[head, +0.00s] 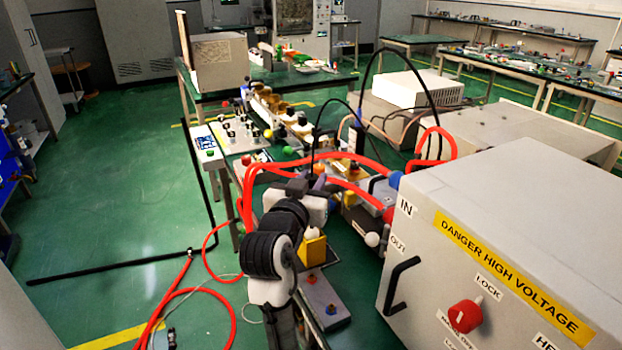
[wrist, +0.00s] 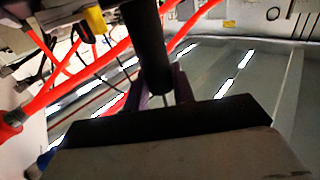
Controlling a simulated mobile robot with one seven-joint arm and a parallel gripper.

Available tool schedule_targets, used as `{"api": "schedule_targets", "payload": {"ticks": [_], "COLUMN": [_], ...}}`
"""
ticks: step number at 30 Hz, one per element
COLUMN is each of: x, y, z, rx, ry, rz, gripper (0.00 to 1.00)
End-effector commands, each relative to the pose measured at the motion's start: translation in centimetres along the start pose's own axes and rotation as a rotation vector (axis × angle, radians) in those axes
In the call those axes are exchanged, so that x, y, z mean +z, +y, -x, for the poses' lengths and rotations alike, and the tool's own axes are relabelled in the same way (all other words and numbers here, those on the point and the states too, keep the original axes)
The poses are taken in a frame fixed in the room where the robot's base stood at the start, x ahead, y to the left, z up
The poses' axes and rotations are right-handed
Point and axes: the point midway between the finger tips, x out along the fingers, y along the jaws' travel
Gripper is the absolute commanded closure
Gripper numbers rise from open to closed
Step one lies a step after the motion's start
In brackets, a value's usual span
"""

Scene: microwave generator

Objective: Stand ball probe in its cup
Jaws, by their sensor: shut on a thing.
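My gripper (head: 316,184) is over the crowded bench in the head view, with its purple fingers partly hidden by my arm. In the wrist view the two purple fingers (wrist: 163,92) are shut on a thick black cylinder (wrist: 150,45), which looks like the handle of the ball probe. Its ball end cannot be made out. A white ball (head: 372,239) shows right of my arm, beside the large cabinet; whether it belongs to the probe I cannot tell. I cannot pick out the cup for certain; my arm hides part of the bench.
Red hoses (head: 290,166) loop close around my gripper and also cross the wrist view (wrist: 95,60). The high-voltage cabinet (head: 500,250) stands close on the right. A yellow block (head: 311,250) and a grey box (head: 324,299) lie beside my arm. Open green floor (head: 120,200) is left.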

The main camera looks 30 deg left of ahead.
Motion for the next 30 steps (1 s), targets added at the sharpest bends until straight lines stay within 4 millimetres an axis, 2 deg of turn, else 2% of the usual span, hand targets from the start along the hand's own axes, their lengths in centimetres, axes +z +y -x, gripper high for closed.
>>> {"api": "schedule_targets", "payload": {"ticks": [3, 15, 27, 28, 30], "x": [1.3, 4.2, 4.4, 4.4, 4.4], "y": [0.0, 0.0, 0.0, 0.0, 0.0], "z": [0.0, 0.0, 0.0, 0.0, 0.0], "rx": [0.0, 0.0, 0.0, 0.0, 0.0], "ry": [0.0, 0.001, 0.001, 0.001, 0.001], "rz": [0.0, -0.001, -0.001, -0.001, -0.001], "gripper": [1.0, 1.0, 1.0, 0.72, 0.63]}}
